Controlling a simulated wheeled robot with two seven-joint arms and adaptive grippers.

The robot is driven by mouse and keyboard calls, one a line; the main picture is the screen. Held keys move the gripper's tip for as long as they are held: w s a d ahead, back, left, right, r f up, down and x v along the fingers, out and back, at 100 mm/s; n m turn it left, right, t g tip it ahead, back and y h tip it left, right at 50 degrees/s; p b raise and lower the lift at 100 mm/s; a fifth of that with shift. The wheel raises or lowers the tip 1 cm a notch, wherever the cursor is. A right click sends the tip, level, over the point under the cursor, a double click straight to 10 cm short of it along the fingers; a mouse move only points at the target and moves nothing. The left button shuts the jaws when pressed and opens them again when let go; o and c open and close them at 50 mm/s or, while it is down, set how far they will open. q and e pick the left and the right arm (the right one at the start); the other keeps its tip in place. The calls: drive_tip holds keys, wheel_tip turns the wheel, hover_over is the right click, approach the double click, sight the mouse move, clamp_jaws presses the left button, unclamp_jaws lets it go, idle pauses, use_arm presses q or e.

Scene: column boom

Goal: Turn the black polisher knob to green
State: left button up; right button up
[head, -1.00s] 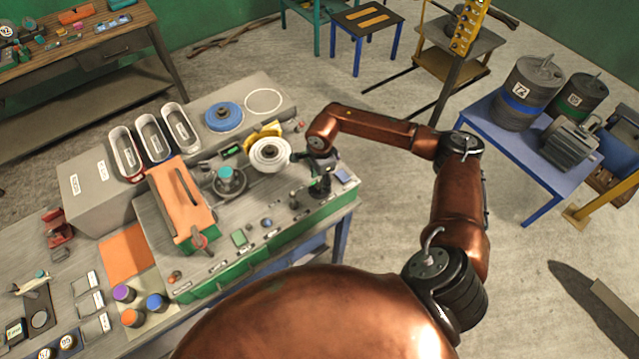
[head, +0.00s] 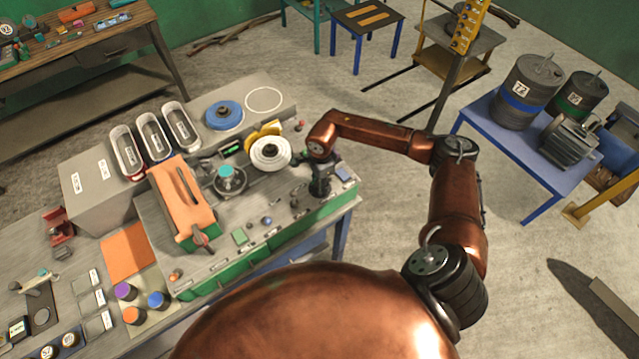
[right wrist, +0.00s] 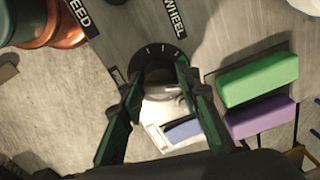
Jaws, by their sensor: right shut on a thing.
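The black knob (right wrist: 158,72) is on the grey panel in the right wrist view, on a dark round dial with pale tick marks, beside the label WHEEL (right wrist: 175,18). My right gripper (right wrist: 158,82) is shut on the knob, with one green finger on each side. In the head view my right gripper (head: 320,190) points down at the right end of the grey and green polisher bench unit (head: 285,240); the knob is hidden there. My left gripper is not in view.
A white polishing wheel (head: 270,153) stands left of my right gripper. A green block (right wrist: 258,80) and a purple block (right wrist: 262,118) lie close to the right finger in the wrist view. Open floor lies right of the bench.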

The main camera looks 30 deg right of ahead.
drive_tip(key=shift+c, duration=1.4)
drive_tip(key=shift+f+m+b, duration=0.15)
drive_tip(key=shift+m+b, duration=0.95)
drive_tip(key=shift+m, duration=0.2)
drive_tip(key=m+b, duration=0.2)
drive_tip(key=m, duration=0.1)
drive_tip(key=shift+m, duration=0.3)
drive_tip(key=m+b, duration=0.2)
drive_tip(key=m, duration=0.1)
drive_tip(key=shift+m, duration=0.3)
drive_tip(key=shift+w+m+h+b, duration=0.1)
drive_tip(key=shift+m+h+b, duration=0.45)
drive_tip(key=shift+m, duration=1.35)
drive_tip(key=shift+y, duration=0.25)
drive_tip(key=o, duration=1.1)
